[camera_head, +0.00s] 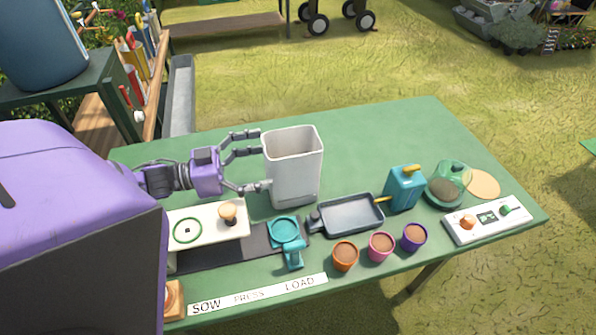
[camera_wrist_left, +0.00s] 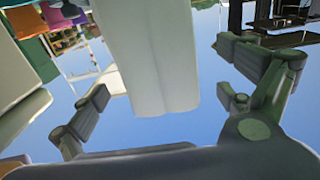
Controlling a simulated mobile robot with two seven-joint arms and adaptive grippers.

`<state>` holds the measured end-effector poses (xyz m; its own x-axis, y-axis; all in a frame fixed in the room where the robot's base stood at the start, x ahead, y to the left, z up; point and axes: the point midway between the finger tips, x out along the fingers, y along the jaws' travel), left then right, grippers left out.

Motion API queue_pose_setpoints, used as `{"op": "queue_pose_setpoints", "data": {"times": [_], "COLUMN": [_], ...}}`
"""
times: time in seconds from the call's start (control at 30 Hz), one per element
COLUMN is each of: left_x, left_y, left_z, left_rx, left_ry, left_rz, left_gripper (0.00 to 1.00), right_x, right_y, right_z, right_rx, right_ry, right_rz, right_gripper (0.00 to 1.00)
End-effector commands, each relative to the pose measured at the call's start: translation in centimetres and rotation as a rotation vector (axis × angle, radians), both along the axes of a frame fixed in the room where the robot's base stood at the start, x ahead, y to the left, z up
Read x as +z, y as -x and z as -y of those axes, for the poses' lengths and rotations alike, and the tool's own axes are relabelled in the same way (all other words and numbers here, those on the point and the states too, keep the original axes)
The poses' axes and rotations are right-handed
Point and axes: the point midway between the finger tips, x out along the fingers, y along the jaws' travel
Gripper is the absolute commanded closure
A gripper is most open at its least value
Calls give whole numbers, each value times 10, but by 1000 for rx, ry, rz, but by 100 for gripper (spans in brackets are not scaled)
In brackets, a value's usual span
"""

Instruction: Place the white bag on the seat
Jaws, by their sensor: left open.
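The white bag (camera_head: 293,172) is a tall, open-topped, box-like thing, upright and seemingly standing on the green table (camera_head: 400,135). It also shows in the left wrist view (camera_wrist_left: 150,55), between my gripper's spread fingers. My left gripper (camera_head: 257,161) is open at the bag's left side, its fingertips at or very near the bag. I cannot tell whether they touch it. No part is plainly marked as the seat; a cream board (camera_head: 218,217) with a green ring (camera_head: 187,230) and a knob (camera_head: 228,211) lies in front, to the left. My right gripper is not in view.
A teal round piece with a handle (camera_head: 285,231) and a dark tray (camera_head: 352,215) lie in front of the bag. Several pots (camera_head: 381,247), a teal can (camera_head: 404,188) and a switch box (camera_head: 487,220) stand to the right. The table behind the bag is clear.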

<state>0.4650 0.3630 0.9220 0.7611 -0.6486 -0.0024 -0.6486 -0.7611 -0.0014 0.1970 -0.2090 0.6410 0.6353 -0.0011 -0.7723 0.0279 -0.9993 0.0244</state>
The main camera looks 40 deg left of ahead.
Motion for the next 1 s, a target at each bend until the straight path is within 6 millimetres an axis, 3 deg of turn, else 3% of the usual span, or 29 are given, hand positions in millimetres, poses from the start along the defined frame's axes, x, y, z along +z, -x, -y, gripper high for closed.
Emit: {"op": "queue_pose_setpoints", "data": {"times": [0.43, 0.77, 1.0], "left_x": [6, 2, 3], "left_y": [-42, -49, -49], "left_z": [44, 51, 50], "left_rx": [-2, 0, 0], "left_ry": [2, 0, 0], "left_rz": [9, 4, 4], "left_gripper": [4, 4, 31], "right_x": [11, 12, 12], "right_y": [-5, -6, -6], "right_z": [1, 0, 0], "right_rx": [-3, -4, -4], "right_ry": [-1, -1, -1], "right_rz": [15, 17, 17], "right_gripper": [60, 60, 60]}}
